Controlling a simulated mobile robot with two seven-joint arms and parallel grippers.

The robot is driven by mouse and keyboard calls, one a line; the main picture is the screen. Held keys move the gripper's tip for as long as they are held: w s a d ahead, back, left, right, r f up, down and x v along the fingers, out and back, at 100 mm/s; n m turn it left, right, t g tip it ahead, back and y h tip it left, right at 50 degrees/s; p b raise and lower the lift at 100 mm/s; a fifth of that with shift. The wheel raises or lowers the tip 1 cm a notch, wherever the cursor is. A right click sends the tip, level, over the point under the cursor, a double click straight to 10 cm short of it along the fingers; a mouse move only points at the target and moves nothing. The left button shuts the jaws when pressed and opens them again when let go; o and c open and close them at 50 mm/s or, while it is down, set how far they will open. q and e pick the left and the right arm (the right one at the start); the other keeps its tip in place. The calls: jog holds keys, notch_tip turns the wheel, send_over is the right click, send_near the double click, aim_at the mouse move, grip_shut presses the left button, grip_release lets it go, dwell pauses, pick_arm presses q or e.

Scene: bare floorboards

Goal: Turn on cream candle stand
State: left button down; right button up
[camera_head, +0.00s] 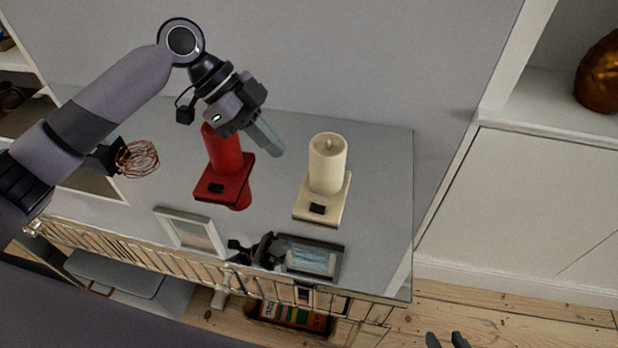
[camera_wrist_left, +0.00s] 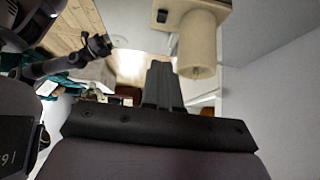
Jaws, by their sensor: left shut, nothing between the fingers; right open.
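The cream candle stand (camera_head: 300,205) stands on the grey cabinet top, right of its middle. It has a flat base with a small black switch (camera_head: 317,209) at the front and a thick upright cream candle. Its candle (camera_wrist_left: 197,45) and switch (camera_wrist_left: 162,16) show upside down in the left wrist view. My left gripper (camera_head: 270,143) is shut and empty, above the cabinet left of the cream candle and apart from it; its fingers also show in the left wrist view (camera_wrist_left: 163,85). My right gripper (camera_head: 447,341) is open at the bottom edge, partly cut off.
A red candle stand (camera_head: 222,185) with a black switch stands just left, beneath my left gripper. Two picture frames (camera_head: 190,233) (camera_head: 312,258) and a black figure (camera_head: 257,250) stand along the front edge. A copper wire object (camera_head: 137,158) is at left. The wall lies behind.

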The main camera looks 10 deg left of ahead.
pick_arm(q)
jog(key=shift+s+r, duration=0.1)
jog(key=shift+s, duration=0.05)
pick_arm(e)
jog(key=shift+s, duration=0.3)
pick_arm(q)
send_over(312, 205)
jog(key=a, duration=0.1)
notch_tip(312, 205, down, 7)
jog(key=shift+a+f+p, duration=0.1)
jog(key=shift+f+p, duration=0.05)
jog(key=shift+p, duration=0.2)
notch_tip(312, 205, down, 4)
jog(key=shift+r, duration=0.2)
jog(key=shift+f, duration=0.5)
pick_arm(e)
jog(key=shift+w+r, duration=0.1)
jog(key=shift+r, duration=0.35)
pick_arm(q)
jog(key=shift+a, duration=0.1)
jog(key=shift+a+f, duration=0.1)
jog(key=shift+f, duration=0.45)
jog(key=shift+r, duration=0.15)
pick_arm(e)
jog(key=shift+f, duration=0.2)
pick_arm(q)
jog(key=shift+r, duration=0.15)
pick_arm(e)
jog(key=shift+r, duration=0.1)
